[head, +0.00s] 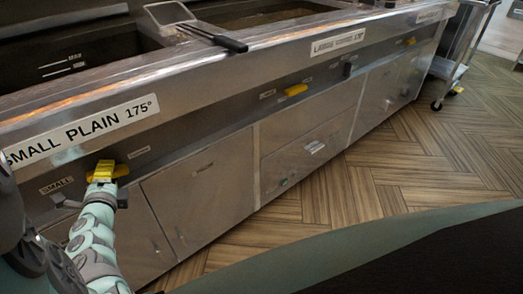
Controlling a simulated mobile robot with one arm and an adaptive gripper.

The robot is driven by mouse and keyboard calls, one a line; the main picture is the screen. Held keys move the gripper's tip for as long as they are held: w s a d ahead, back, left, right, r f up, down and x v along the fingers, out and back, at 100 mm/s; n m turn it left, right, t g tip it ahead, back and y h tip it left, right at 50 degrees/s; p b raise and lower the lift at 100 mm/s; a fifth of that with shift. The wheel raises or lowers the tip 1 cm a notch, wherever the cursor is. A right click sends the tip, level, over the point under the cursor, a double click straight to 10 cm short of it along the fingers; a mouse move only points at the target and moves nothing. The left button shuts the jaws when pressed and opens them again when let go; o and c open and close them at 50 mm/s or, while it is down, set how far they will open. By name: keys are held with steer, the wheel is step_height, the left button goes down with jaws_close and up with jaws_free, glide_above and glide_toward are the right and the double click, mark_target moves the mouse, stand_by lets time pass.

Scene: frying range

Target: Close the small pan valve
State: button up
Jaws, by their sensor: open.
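The small pan valve has a yellow handle (121,171) on the steel front panel, below the "SMALL PLAIN 175°" sign and between a "SMALL" label and another small label. My gripper (103,176) is at the end of my pale green arm, at the lower left of the head view, right in front of this handle. It is open. It overlaps the handle in the picture and hides part of it; I cannot tell whether the fingers touch it or are around it. The handle's exact angle is hard to read.
A second yellow handle (296,90) sits farther along the panel, and a third (409,41) near the far end. Cabinet doors (205,190) lie below. A pan basket with a dark handle (215,38) rests on the top edge. A wheeled cart (462,50) stands far right. The wood floor (365,190) is clear.

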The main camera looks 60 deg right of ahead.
steer(key=shift+w+d, duration=0.3)
steer(key=shift+w, duration=0.1)
steer(key=shift+a, duration=0.1)
jaws_close()
steer(key=shift+f, duration=0.1)
